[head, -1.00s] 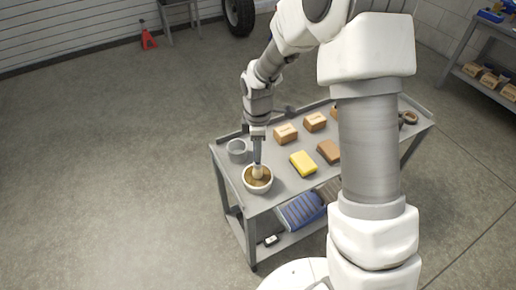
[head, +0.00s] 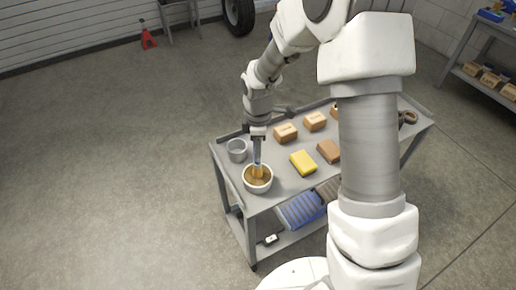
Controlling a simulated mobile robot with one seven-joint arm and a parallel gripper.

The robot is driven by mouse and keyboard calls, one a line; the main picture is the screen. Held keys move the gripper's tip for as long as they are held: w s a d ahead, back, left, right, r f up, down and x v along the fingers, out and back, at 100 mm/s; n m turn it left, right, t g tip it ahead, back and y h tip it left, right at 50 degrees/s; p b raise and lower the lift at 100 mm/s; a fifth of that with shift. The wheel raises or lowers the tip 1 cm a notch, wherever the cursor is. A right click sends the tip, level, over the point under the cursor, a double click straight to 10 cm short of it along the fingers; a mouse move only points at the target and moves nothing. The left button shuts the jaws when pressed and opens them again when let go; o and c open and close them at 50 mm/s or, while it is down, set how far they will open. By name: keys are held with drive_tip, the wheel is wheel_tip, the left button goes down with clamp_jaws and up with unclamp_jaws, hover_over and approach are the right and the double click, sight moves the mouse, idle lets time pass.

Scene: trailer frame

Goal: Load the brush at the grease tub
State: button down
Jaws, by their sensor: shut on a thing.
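The grease tub (head: 247,184) is a small white round bowl with brown grease in it, standing at the near left corner of the grey cart top. My gripper (head: 257,152) points down directly above the tub and is shut on the brush (head: 258,171). The brush is upright, and its lower end is down in the tub, over or in the grease. Its bristles look brownish; how deep they sit cannot be told. The gripper's fingers are small and partly dark in this view.
Blue striped cloth (head: 301,210) lies on the lower shelf. My arm hides the cart's right part.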

wheel_tip(320, 180, up, 7)
drive_tip(key=p, duration=0.6)
idle(0.3)
idle(0.7)
